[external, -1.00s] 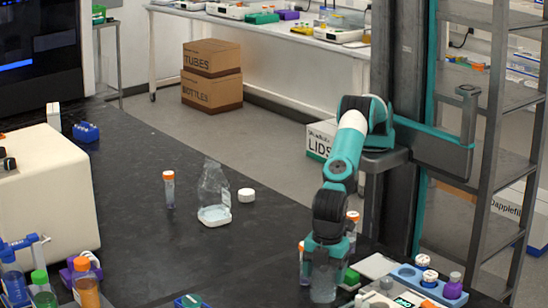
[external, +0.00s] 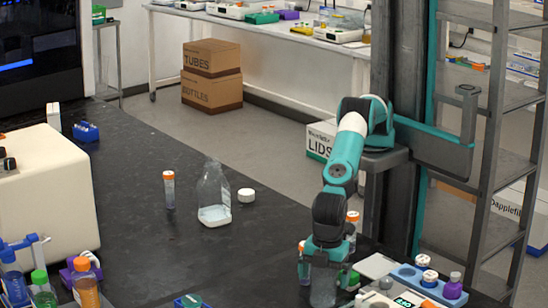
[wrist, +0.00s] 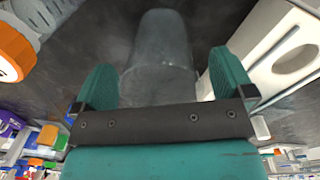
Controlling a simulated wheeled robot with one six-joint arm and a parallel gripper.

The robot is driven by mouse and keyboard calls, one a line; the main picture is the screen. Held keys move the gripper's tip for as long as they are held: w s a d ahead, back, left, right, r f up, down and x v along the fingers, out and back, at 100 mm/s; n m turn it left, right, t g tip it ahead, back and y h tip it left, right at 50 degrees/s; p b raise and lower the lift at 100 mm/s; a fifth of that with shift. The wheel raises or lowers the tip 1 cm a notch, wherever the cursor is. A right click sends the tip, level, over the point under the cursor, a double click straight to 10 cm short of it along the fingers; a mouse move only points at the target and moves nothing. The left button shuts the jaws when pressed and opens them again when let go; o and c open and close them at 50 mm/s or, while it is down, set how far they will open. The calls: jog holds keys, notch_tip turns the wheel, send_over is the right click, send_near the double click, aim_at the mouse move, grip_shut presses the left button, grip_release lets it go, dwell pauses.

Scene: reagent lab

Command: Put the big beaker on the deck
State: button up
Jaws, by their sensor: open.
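The big beaker (external: 323,291) is clear glass and sits low at the front of the black bench, right of centre in the external view. It also shows in the wrist view (wrist: 158,55), between and beyond the fingers. My gripper (external: 325,276) points down over it with one finger on each side. In the wrist view my gripper (wrist: 162,85) is open, with gaps between the fingers and the glass. The beaker's upper part is partly hidden by the gripper in the external view. I cannot tell which surface is the deck.
An orange-capped tube (external: 352,222) stands close behind my gripper. A blue rack (external: 432,286) and a purple-capped bottle (external: 453,287) are to the right. The bench's middle is mostly clear.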

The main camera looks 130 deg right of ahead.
notch_tip(320, 180, up, 11)
jog(key=b, duration=0.1)
jog(key=s+d+r, duration=0.4)
jog(key=d+r, duration=0.2)
jog(key=r, duration=0.1)
jog(key=s+d+r+n+y, duration=0.1)
jog(key=s+d+r+y, duration=0.1)
jog(key=s+d, duration=0.55)
jog(key=s+d+r+n+y, duration=0.15)
jog(key=s+d, duration=0.25)
jog(key=s, duration=0.6)
jog(key=s+d+f+y, duration=0.1)
jog(key=s+d+f, duration=0.1)
jog(key=s, duration=1.1)
jog(key=shift+s+d+m, duration=0.15)
jog(key=shift+s+m, duration=0.05)
jog(key=shift+m, duration=0.15)
